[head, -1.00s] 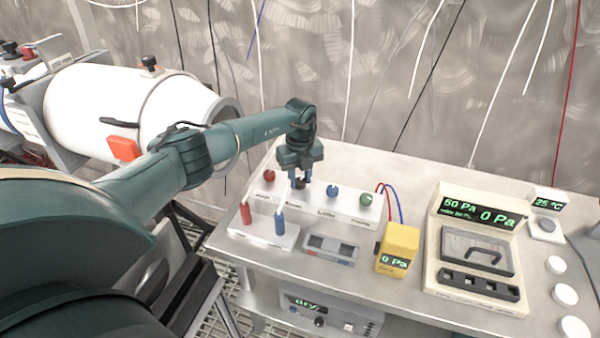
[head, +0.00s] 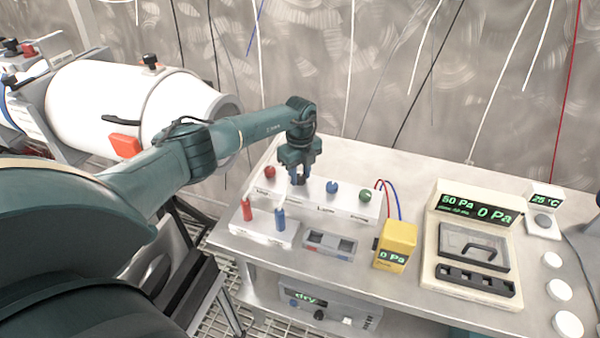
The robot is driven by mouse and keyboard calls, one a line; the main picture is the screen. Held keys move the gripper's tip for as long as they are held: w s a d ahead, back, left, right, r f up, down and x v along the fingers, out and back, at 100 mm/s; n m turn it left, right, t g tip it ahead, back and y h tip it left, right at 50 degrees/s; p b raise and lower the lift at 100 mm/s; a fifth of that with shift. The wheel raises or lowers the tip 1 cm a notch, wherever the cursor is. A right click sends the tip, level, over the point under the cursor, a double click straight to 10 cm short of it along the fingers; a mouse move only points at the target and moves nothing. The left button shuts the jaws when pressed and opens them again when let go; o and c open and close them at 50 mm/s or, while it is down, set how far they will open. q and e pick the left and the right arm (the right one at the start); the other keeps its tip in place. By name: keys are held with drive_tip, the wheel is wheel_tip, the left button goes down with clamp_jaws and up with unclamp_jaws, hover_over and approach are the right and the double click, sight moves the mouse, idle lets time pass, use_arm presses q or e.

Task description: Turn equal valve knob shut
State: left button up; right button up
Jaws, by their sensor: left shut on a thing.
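A white valve block (head: 345,208) on the steel table carries a row of knobs: a red knob (head: 269,172), one mostly hidden under my gripper, a blue knob (head: 332,187) and a green knob (head: 365,195). The labels along its front are too small to read surely. My left gripper (head: 299,178) points down over the second knob from the left and is shut on it; its fingers hide most of that dark knob. I take this to be the equal valve knob. My right gripper is not in view.
A stand with a red and a blue handle (head: 279,219) is in front of the block. A yellow gauge (head: 396,246) with red and blue leads stands to the right, beside a beige display panel (head: 430,240). A white cylinder (head: 100,95) lies behind my arm.

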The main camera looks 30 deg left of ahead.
sight(300, 176)
use_arm(q)
drive_tip(key=o, duration=1)
drive_tip(key=shift+c, duration=0.2)
wheel_tip(300, 176, up, 13)
drive_tip(key=b, duration=0.1)
drive_tip(key=shift+r, duration=0.1)
